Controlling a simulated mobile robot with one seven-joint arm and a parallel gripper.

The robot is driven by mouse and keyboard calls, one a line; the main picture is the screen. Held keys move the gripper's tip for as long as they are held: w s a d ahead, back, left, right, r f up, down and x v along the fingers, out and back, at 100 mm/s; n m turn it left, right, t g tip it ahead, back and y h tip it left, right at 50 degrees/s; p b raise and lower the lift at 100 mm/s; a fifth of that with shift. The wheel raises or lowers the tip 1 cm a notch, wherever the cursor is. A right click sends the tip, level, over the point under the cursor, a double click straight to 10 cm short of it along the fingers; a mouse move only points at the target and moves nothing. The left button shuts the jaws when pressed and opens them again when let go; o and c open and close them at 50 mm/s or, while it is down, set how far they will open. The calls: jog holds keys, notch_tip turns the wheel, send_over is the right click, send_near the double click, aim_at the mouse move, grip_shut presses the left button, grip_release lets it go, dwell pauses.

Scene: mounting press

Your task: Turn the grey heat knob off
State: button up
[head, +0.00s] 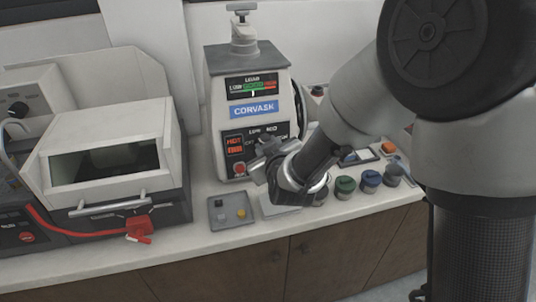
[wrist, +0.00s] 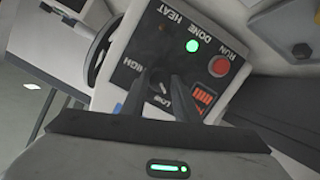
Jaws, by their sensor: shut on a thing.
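The press (head: 222,97), labelled CORVASK, stands on the bench in the head view. Its dark lower control panel (head: 256,131) faces me, partly hidden by my gripper (head: 264,156). The wrist view shows the panel (wrist: 178,28) turned over, with the words HEAT, DONE, RUN, HIGH and LOW. My gripper (wrist: 162,84) has its dark fingers shut around the grey heat knob (wrist: 158,88), between HIGH and LOW. The fingers hide most of the knob, so I cannot tell its exact setting. A green light (wrist: 192,46) is lit, and the red display (wrist: 203,98) glows.
A red button (wrist: 219,67) sits beside RUN, close to the fingers. A white machine (head: 105,150) with a window stands at left, with a red cable in front. A grey tray (head: 231,212) lies below the press. Several coloured knobbed pots (head: 344,186) stand at right.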

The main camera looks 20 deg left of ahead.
jog(key=shift+a+n+t+h+b, duration=0.1)
jog(key=shift+n+t+h+b, duration=0.35)
jog(key=shift+n, duration=0.95)
jog(key=shift+n+t+h+b, duration=0.1)
jog(key=shift+n+t+b, duration=0.15)
jog(key=shift+n+b, duration=0.75)
jog(key=shift+n+p, duration=0.4)
jog(key=shift+n, duration=0.2)
jog(key=o, duration=1.1)
jog(key=shift+c, duration=0.2)
